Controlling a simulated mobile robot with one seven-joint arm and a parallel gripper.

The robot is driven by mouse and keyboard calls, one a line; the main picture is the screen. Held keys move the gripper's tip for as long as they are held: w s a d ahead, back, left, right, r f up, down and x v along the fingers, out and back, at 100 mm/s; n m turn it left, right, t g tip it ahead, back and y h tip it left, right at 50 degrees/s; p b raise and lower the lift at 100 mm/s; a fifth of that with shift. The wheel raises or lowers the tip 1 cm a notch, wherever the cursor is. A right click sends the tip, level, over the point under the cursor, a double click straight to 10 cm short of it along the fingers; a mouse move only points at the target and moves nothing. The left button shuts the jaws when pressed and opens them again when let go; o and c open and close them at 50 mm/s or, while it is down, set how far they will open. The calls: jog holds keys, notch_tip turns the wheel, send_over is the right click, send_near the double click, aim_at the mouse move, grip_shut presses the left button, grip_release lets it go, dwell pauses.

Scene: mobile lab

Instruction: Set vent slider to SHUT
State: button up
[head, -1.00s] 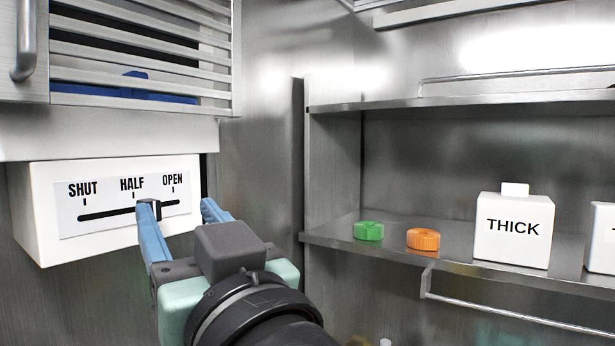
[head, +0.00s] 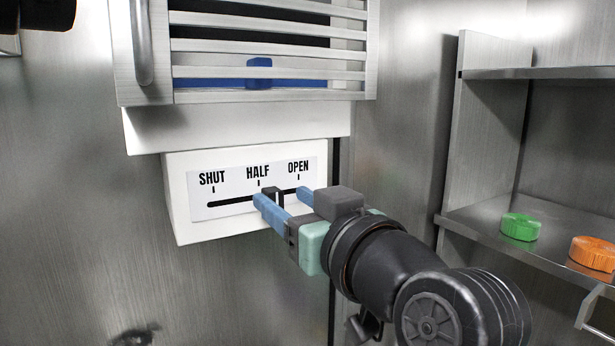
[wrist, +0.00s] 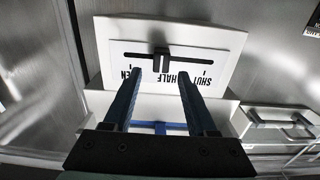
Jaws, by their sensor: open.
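The vent slider box (head: 183,212) is white, with a label reading SHUT, HALF and OPEN from left to right above a black slot. The black slider knob (head: 272,194) sits in the slot between HALF and OPEN, nearer HALF. My gripper (head: 281,196) has blue fingers, spread apart, at the box front; one finger is close to the knob and partly covers it. In the wrist view the label is upside down. There the knob (wrist: 161,60) stands just beyond the open fingertips (wrist: 160,76), between their lines. Contact cannot be told.
A slatted vent (head: 265,72) with a blue piece (head: 258,74) behind its slats is above the box. A metal shelf (head: 470,222) at the right holds a green cap (head: 521,227) and an orange cap (head: 592,253). The wall left of the box is clear.

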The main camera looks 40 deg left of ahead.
jog(key=shift+p+x, duration=0.35)
jog(key=shift+x, duration=0.7)
jog(key=shift+w+a, duration=0.1)
jog(key=shift+a, duration=0.3)
jog(key=shift+c, duration=0.3)
grip_shut()
